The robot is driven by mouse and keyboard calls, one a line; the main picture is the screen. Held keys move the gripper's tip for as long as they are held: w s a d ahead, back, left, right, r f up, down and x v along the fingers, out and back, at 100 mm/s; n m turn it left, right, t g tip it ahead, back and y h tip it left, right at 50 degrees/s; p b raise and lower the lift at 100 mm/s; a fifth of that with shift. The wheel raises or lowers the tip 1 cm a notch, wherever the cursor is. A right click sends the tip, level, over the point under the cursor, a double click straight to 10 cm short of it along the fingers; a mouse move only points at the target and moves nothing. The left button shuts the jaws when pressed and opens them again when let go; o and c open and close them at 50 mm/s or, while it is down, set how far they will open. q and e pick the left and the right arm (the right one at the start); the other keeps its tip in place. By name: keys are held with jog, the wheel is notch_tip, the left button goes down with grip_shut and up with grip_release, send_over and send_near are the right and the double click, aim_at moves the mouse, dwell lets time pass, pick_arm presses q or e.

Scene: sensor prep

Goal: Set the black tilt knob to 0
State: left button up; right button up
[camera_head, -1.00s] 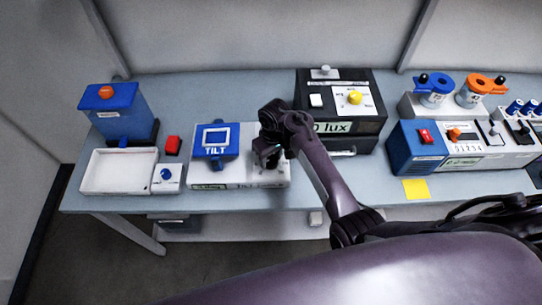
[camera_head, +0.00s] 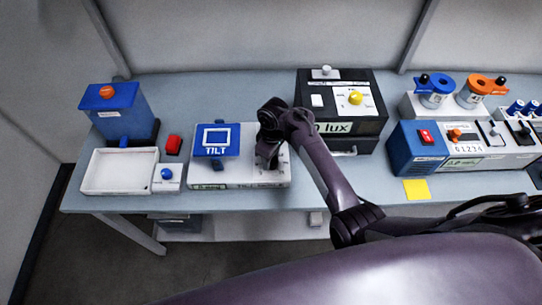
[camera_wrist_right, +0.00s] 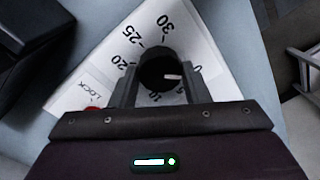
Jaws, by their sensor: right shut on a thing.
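The black tilt knob (camera_wrist_right: 158,70) sits on a white dial plate (camera_wrist_right: 185,40) between the two fingers of my right gripper (camera_wrist_right: 160,85), which is shut on it. The knob's white pointer line faces right, toward the 0 end of the printed scale; the right finger partly covers the marks there, so the exact reading is unclear. In the head view my right gripper (camera_head: 268,158) reaches down over the right part of the white tilt base (camera_head: 240,184) and hides the knob. The blue TILT platform (camera_head: 216,139) stands left of it. My left gripper is not in view.
A black lux box (camera_head: 340,95) stands close behind and right of my right arm. A yellow note (camera_head: 415,190) lies right on the table.

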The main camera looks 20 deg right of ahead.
jog(key=o, duration=1)
